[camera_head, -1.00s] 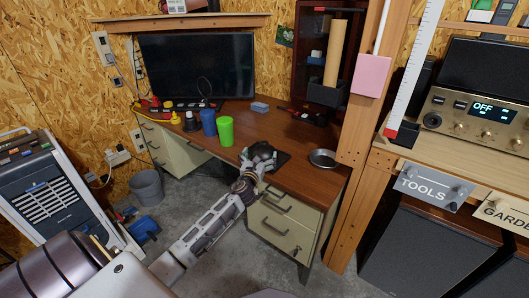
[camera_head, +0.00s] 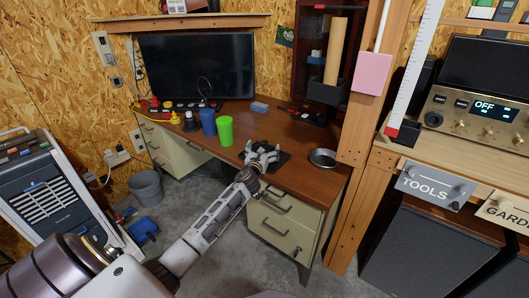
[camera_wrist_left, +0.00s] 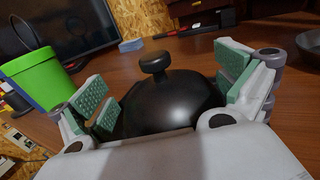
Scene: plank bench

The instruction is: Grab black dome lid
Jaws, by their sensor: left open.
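The black dome lid (camera_wrist_left: 172,98) shows in the left wrist view, with a round knob on top. It sits on the wooden desk between the green-padded fingers of my left gripper (camera_wrist_left: 168,95). The fingers are open, one on each side of the dome. In the head view my left gripper (camera_head: 262,158) is at the desk's front edge and hides most of the lid. My right gripper is not in view.
A green cup (camera_head: 226,131) and a blue cup (camera_head: 208,122) stand left of the gripper. A round metal pan (camera_head: 323,158) lies to its right. A monitor (camera_head: 197,66) stands at the back. A wooden post (camera_head: 362,130) rises at the right.

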